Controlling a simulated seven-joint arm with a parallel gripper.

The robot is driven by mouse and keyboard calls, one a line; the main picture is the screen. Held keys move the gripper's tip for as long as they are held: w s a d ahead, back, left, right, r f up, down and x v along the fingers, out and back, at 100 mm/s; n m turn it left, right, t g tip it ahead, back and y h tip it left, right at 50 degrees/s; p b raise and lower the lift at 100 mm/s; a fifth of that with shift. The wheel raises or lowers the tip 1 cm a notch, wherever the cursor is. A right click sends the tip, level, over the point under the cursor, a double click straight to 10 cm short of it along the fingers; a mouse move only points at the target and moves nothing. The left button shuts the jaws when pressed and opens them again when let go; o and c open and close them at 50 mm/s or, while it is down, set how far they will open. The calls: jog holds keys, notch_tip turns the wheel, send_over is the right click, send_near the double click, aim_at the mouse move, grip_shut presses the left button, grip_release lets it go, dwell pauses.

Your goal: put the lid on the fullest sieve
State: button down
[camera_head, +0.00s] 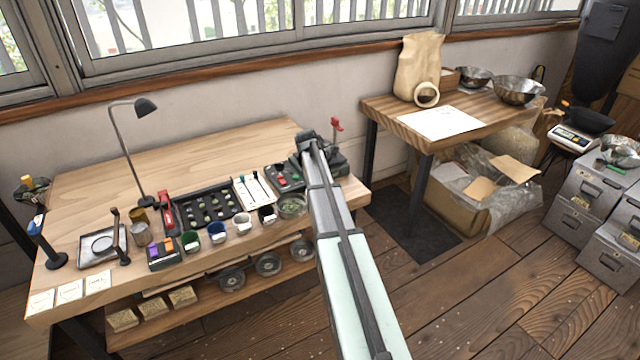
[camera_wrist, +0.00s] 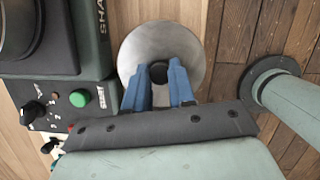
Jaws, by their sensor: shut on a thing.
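In the wrist view my gripper (camera_wrist: 160,75) has its blue fingers close together over the middle of a round silver metal disc, seemingly the lid (camera_wrist: 135,52). In the head view my arm hides the lid, and my gripper is hard to make out among the dark equipment at the table's right end. Round dark items, possibly the sieves, lie on the lower shelf: left (camera_head: 232,278), middle (camera_head: 268,263), right (camera_head: 301,250). Their fill cannot be told.
A machine with a green button (camera_wrist: 80,98) is close left of the lid. A bowl with greenish contents (camera_head: 292,206), cups and a black sample tray (camera_head: 205,207) crowd the wooden table's front (camera_head: 90,200). Its back is mostly clear. A desk lamp (camera_head: 145,107) rises there.

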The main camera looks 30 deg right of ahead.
jog(key=c, duration=1.2)
grip_release()
jog(key=shift+v, duration=5.5)
